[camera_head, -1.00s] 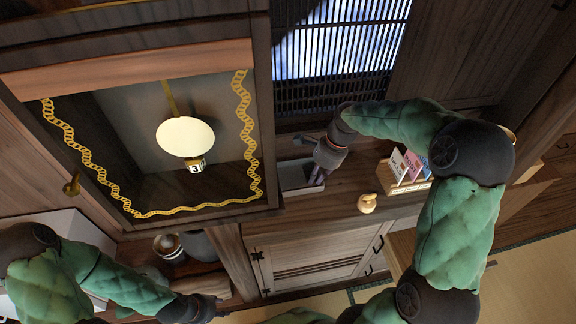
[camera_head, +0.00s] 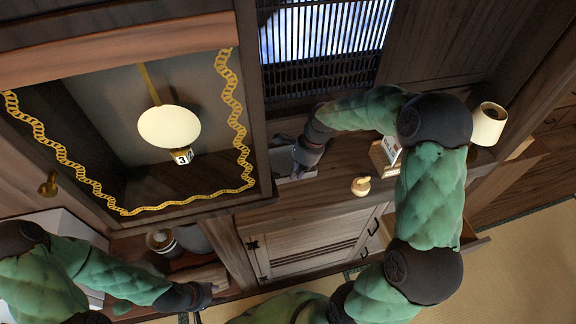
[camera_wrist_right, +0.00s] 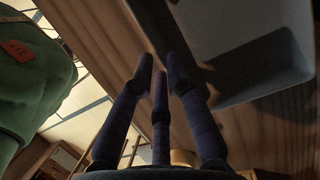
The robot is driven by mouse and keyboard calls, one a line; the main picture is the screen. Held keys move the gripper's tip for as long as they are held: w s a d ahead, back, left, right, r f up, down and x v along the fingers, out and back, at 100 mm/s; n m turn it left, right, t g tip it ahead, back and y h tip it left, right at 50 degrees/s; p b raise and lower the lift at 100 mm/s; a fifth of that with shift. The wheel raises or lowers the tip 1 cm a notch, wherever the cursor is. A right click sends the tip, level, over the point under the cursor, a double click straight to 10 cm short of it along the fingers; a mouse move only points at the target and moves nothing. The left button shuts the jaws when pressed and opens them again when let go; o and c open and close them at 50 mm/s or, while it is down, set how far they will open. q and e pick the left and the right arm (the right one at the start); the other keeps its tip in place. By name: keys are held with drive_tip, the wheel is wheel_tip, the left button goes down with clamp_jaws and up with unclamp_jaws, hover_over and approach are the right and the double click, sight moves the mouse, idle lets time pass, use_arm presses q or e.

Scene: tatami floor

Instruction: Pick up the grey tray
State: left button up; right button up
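The grey tray (camera_head: 284,160) lies on the wooden cabinet top in the head view, partly hidden behind my right gripper. My right gripper (camera_head: 299,172) reaches down over it at its right part. In the right wrist view, the tray (camera_wrist_right: 262,65) fills the upper right, with its pale inside and dark outer wall showing. The dark fingers of my right gripper (camera_wrist_right: 160,68) are close beside its rim; I cannot tell whether they touch it or how far they are closed. My left gripper (camera_head: 203,295) is at the lower left of the head view, away from the tray, its fingers unclear.
A small yellowish figure (camera_head: 361,187) and a wooden box of cards (camera_head: 385,158) stand right of the tray. A lamp (camera_head: 488,124) is farther right. A large dark cabinet (camera_head: 250,110) with gold trim bounds the left. A slatted window (camera_head: 325,45) is behind.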

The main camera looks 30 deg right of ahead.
drive_tip(key=x, duration=0.2)
drive_tip(key=shift+f, duration=0.35)
clamp_jaws()
drive_tip(key=shift+r, duration=0.1)
